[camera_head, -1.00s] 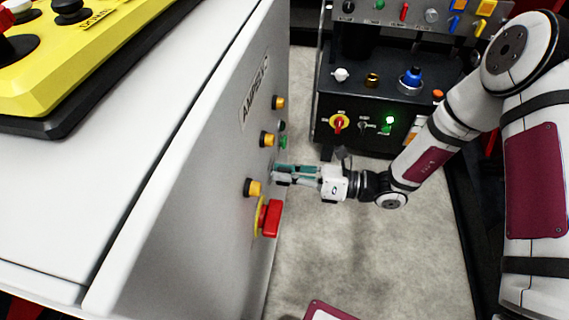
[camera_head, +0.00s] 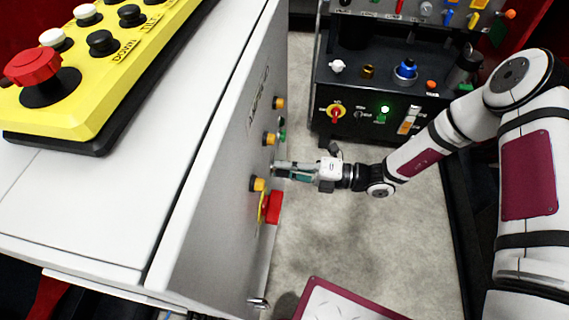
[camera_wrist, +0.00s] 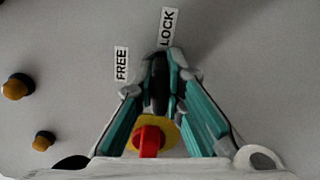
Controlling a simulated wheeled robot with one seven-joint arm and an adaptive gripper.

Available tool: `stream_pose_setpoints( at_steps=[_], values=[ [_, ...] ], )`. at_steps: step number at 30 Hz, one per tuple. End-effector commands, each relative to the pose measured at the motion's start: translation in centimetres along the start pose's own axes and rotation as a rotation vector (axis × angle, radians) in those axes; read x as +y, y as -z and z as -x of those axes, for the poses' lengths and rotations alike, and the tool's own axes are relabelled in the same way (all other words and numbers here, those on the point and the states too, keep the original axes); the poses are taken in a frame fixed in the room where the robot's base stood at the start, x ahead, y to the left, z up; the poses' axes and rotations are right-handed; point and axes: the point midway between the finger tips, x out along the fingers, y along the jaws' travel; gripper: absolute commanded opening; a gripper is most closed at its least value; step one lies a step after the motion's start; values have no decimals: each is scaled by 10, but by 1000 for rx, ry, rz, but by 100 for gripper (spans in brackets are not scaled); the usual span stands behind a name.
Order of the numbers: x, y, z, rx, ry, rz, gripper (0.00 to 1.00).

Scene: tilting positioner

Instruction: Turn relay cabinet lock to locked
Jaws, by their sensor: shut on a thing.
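The lock is a dark knob (camera_wrist: 159,82) on the grey cabinet face (camera_wrist: 60,40), with a FREE label (camera_wrist: 121,63) to its upper left and a LOCK label (camera_wrist: 167,28) above it in the wrist view. The knob's long side stands nearly upright in that view, its upper end toward LOCK. My gripper (camera_wrist: 160,78) is shut on the knob, one teal-padded finger on each side; the fingers hide part of it. In the head view my gripper (camera_head: 276,170) reaches the cabinet's side panel (camera_head: 225,190) from the right, and the knob is hidden there.
A red switch on a yellow plate (camera_wrist: 150,138) sits just below the knob in the wrist view. Amber knobs (camera_head: 258,184) line the panel. A yellow button pendant (camera_head: 90,70) lies on the cabinet top. A black control box (camera_head: 375,100) stands behind; floor is free between.

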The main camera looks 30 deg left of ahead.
Motion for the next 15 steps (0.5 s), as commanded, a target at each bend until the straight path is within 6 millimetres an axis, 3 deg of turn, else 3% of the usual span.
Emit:
stream_pose_setpoints(
  at_steps=[15],
  values=[
    [-2, 2, 0, 2, 2, -163, 0]
  ],
)
